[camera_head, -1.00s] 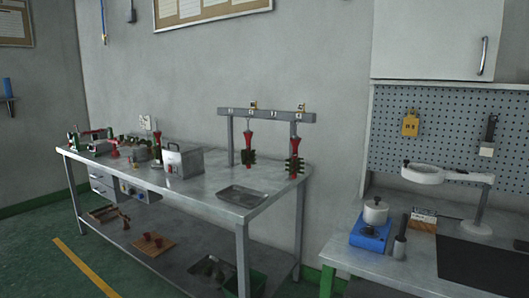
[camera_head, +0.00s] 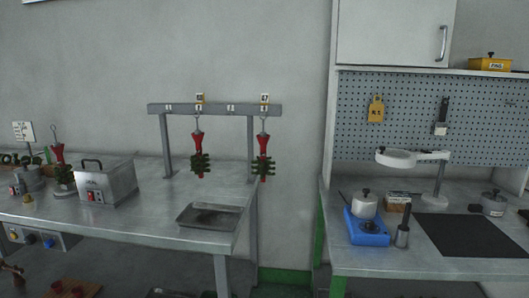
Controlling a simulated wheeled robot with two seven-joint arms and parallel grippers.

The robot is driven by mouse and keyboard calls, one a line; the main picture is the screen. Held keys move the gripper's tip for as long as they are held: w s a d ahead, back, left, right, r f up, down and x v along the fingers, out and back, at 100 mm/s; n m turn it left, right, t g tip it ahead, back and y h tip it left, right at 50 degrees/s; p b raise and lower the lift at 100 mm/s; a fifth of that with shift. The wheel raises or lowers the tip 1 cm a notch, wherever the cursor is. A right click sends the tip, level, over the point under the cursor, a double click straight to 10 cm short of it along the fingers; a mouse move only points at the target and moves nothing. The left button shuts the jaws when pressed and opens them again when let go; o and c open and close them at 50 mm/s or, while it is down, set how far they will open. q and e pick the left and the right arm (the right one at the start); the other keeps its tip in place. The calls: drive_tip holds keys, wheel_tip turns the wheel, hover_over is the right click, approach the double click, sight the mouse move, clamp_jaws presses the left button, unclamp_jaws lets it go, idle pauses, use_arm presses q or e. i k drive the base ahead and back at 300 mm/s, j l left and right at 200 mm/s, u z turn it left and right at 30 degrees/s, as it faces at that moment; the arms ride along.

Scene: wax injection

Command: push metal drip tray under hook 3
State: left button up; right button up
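The metal drip tray (camera_head: 232,224) is a shallow grey rectangular tray. It lies flat on the left steel table (camera_head: 150,228), near its front right corner, in front of the hook rail (camera_head: 215,108). The rail stands on two posts at the back right of the table. It carries several small labels, too small to read surely. A red-and-green wax tree (camera_head: 200,160) hangs from the second label position from the left, and another wax tree (camera_head: 263,160) from the fourth. No tree hangs at the third position. Neither gripper is in view.
A grey metal box (camera_head: 105,180) with a handle stands left of the tray. The tabletop between box and tray is clear. A gap separates this table from the right bench (camera_head: 360,265), which holds a blue burner (camera_head: 367,228), a pot (camera_head: 365,206) and a black mat (camera_head: 475,235).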

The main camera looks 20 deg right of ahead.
sight(219, 217)
drive_tip(key=i+j+z, duration=0.2)
drive_tip(key=j+z, duration=0.15)
drive_tip(key=i+j+z, duration=0.1)
drive_tip(key=j+z, duration=0.25)
drive_tip(key=j, duration=0.15)
drive_tip(key=j+z, duration=0.35)
drive_tip(key=i+j, duration=0.05)
drive_tip(key=j, duration=0.05)
